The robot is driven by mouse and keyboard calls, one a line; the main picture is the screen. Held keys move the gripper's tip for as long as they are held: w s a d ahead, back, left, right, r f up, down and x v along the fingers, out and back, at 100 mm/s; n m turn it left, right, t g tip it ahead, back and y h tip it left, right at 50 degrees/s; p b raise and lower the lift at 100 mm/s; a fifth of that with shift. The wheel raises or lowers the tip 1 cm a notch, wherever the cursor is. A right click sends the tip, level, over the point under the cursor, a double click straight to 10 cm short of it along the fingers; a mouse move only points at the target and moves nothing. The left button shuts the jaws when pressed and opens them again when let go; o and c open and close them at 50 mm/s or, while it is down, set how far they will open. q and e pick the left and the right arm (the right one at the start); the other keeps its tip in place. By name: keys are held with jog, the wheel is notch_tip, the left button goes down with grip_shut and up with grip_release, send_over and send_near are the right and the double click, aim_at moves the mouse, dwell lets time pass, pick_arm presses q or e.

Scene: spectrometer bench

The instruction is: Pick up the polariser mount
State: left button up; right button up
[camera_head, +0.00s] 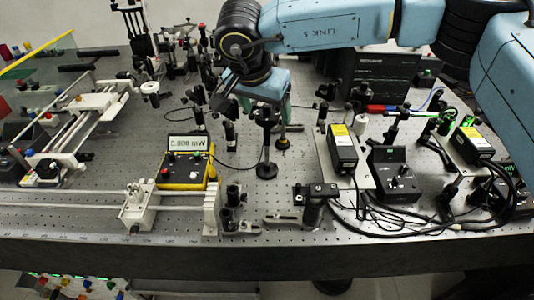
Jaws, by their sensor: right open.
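My right gripper (264,108) comes down from the top of the view, over the middle of the optical bench. It is open. A black post-mounted optic (266,142) stands upright on a round base directly below and between its fingers; this looks like the polariser mount. The top of that mount is hidden by the gripper, so I cannot tell whether the fingers touch it. My left gripper is not in view.
Several dark posts crowd the left of the gripper. A yellow-edged meter box (186,169) sits in front left. A black laser box (342,148) and a black controller (394,178) with cables stand at right. Some perforated bench (300,160) is bare.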

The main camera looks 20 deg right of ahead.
aim_at(267, 146)
jog(key=shift+x, duration=2.95)
jog(key=shift+w+a, duration=0.1)
jog(key=shift+a, duration=0.05)
jog(key=c, duration=1.6)
grip_shut()
jog(key=shift+r, duration=0.1)
